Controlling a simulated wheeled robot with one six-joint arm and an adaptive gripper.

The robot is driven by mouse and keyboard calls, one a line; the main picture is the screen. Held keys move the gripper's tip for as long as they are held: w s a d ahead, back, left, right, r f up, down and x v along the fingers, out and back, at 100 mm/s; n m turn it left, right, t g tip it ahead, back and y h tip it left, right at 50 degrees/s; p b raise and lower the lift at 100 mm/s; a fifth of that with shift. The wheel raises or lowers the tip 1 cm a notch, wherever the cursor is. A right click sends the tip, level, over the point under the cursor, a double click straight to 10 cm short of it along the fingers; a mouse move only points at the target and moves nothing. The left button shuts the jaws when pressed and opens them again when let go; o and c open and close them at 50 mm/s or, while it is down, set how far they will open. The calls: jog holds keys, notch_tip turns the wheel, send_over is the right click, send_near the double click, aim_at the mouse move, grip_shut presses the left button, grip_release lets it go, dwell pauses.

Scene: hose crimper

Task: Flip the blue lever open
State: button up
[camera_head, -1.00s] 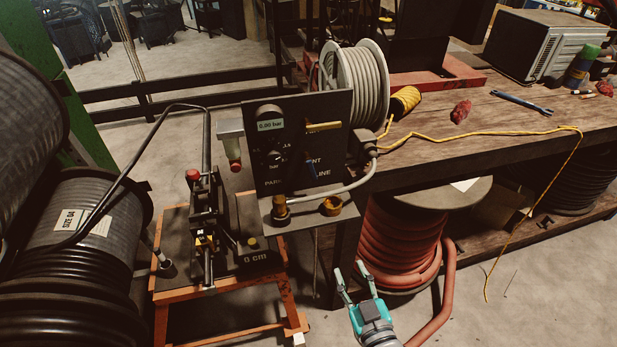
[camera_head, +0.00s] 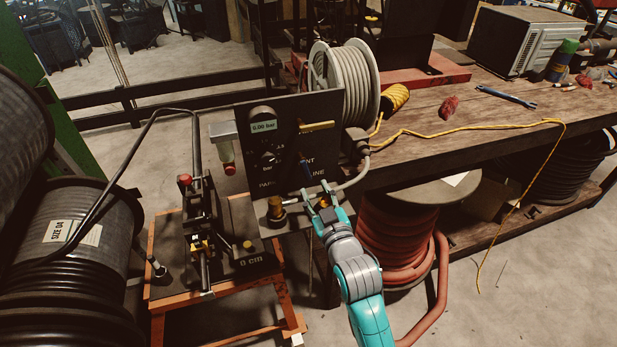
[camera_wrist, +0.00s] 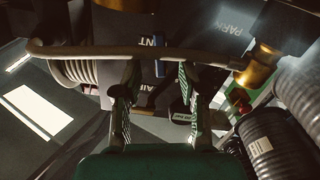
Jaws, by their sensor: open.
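The small blue lever (camera_head: 305,170) is on the dark upright control panel (camera_head: 284,110), low on its right side, and points down and slightly right. It also shows in the wrist view as a small blue piece (camera_wrist: 160,68) between the fingers. My gripper (camera_head: 316,197) is open and empty, just below the lever and in front of the panel's lower edge. In the wrist view the two fingers (camera_wrist: 158,85) reach up with the panel beyond them. I cannot tell whether a finger touches the lever.
A yellow lever (camera_head: 317,126) sits higher on the panel beside a gauge reading 0.00 bar. A pale hose (camera_head: 352,180) runs close to my fingers, and brass fittings (camera_head: 276,208) stand below the panel. The wooden bench (camera_head: 440,145) is at right.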

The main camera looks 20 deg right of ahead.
aim_at(308, 175)
jog(key=shift+w, duration=3.05)
grip_shut()
